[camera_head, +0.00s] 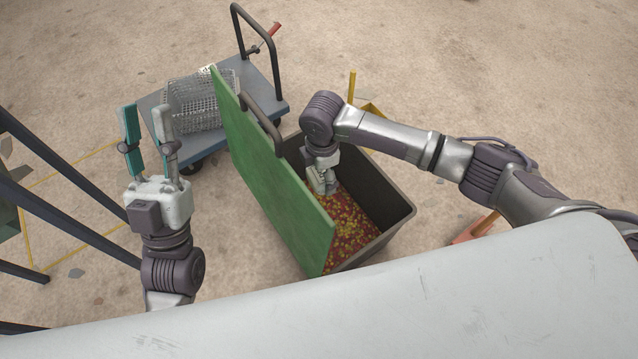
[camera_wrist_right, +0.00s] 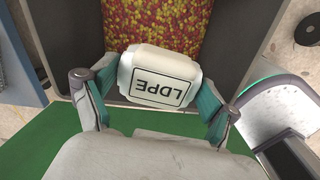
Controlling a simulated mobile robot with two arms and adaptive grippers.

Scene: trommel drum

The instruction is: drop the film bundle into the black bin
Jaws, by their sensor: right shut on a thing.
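The film bundle (camera_wrist_right: 160,78) is a white rounded block with a boxed LDPE label, upside down in the right wrist view. My right gripper (camera_head: 324,188) is shut on it, with a finger on each side. In the head view, the gripper points down over the opening of the black bin (camera_head: 382,187), and the bundle is hidden by the gripper. The bin holds a layer of red and yellow bits (camera_head: 345,222). A green panel (camera_head: 270,185) stands tilted along the bin's left side. My left gripper (camera_head: 146,112) is open and empty, pointing up, left of the panel.
A blue-grey cart (camera_head: 240,92) with a black handle carries a wire basket (camera_head: 197,103) behind the bin. A yellow stand (camera_head: 352,88) is behind the bin. Dark blue bars (camera_head: 62,205) stand at the far left. Open floor lies at the back right.

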